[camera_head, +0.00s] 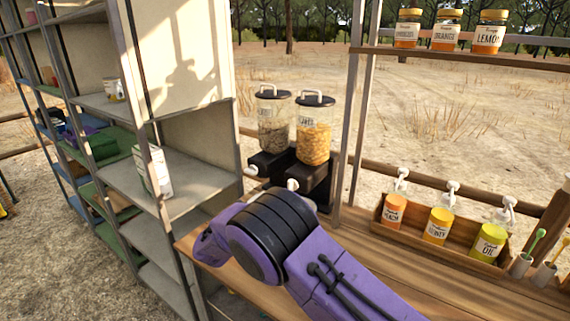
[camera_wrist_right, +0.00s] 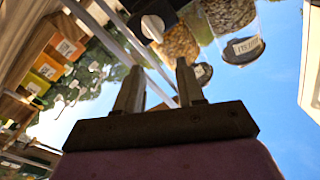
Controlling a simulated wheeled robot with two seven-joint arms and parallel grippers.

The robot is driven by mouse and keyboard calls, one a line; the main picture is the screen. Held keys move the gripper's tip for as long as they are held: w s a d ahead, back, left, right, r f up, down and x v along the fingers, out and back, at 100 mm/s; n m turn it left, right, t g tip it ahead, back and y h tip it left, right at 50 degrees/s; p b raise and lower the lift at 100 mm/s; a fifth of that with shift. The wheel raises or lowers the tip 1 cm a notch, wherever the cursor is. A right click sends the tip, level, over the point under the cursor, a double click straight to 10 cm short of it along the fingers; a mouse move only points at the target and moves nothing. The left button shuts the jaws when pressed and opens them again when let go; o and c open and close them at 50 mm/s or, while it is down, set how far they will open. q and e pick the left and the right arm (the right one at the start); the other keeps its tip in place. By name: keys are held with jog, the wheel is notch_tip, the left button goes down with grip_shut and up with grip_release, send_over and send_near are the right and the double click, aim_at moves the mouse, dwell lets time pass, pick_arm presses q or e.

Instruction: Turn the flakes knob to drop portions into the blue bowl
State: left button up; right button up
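The flakes dispenser (camera_head: 314,140) is the right one of two clear jars with black lids and black bases. It holds orange-yellow flakes. Its white knob (camera_head: 292,184) sticks out at the front of the base, just above my purple right arm. In the right wrist view the flakes (camera_wrist_right: 178,47) and a round white knob (camera_wrist_right: 152,28) on the black base appear beyond the fingers. My right gripper (camera_wrist_right: 158,82) is open, with nothing between its fingers; in the head view it is hidden behind my arm. The blue bowl is not visible. My left gripper is not in view.
A second dispenser (camera_head: 273,125) with darker contents stands just left. A wooden rack (camera_head: 378,228) of pump bottles is at right on the wooden counter (camera_head: 362,243). Labelled jars stand on a shelf (camera_head: 470,57) above. Metal shelving (camera_head: 190,185) is at left.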

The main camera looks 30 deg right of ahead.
jog(key=w+d+n+p, duration=0.2)
jog(key=w+d+n, duration=0.2)
jog(key=d, duration=0.6)
jog(key=shift+f+n+y, duration=0.3)
jog(key=shift+f+n, duration=0.1)
jog(key=shift+f, duration=0.05)
jog(key=shift+w+d, duration=0.1)
grip_shut()
